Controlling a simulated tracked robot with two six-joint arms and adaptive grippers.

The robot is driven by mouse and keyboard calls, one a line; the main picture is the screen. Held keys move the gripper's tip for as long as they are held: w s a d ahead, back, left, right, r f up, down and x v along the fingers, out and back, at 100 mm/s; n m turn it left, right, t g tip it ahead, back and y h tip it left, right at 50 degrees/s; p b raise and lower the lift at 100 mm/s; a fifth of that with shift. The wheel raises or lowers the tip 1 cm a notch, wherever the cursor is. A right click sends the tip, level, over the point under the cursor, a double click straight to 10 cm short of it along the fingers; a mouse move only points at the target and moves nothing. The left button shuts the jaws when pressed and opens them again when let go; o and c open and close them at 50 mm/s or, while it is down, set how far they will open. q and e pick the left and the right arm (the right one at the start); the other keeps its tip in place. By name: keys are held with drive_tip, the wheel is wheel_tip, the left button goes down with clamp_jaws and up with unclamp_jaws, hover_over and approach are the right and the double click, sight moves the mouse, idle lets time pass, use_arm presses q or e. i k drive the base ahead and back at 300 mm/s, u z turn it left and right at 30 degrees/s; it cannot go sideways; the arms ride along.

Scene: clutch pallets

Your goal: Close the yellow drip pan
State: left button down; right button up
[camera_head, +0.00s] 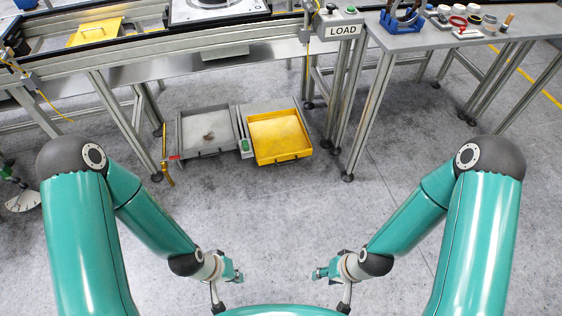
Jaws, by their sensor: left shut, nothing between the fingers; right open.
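The yellow drip pan (279,138) is a shallow square drawer near the floor under the conveyor bench. It sticks out toward me from its grey housing (268,106), with a dark handle on its front edge. My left gripper (236,272) is shut and empty, low in front of me, well short of the pan. My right gripper (318,273) is open and empty, to the right of the left one and also apart from the pan. The fingertips of both are small in this view.
A grey pan (207,131) stands open just left of the yellow one. The conveyor bench legs (345,110) stand to the right, and a side table (430,38) holds small parts. A yellow tool (165,160) leans at the left. The floor (290,205) before the pans is clear.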

sight(280, 135)
drive_tip(key=z, duration=0.1)
drive_tip(key=i, duration=0.95)
drive_tip(key=u, duration=0.1)
drive_tip(key=k, duration=1.1)
drive_tip(key=z, duration=0.45)
drive_tip(key=i, duration=1.15)
drive_tip(key=u, duration=0.45)
drive_tip(key=i, duration=0.8)
drive_tip(key=u, duration=0.85)
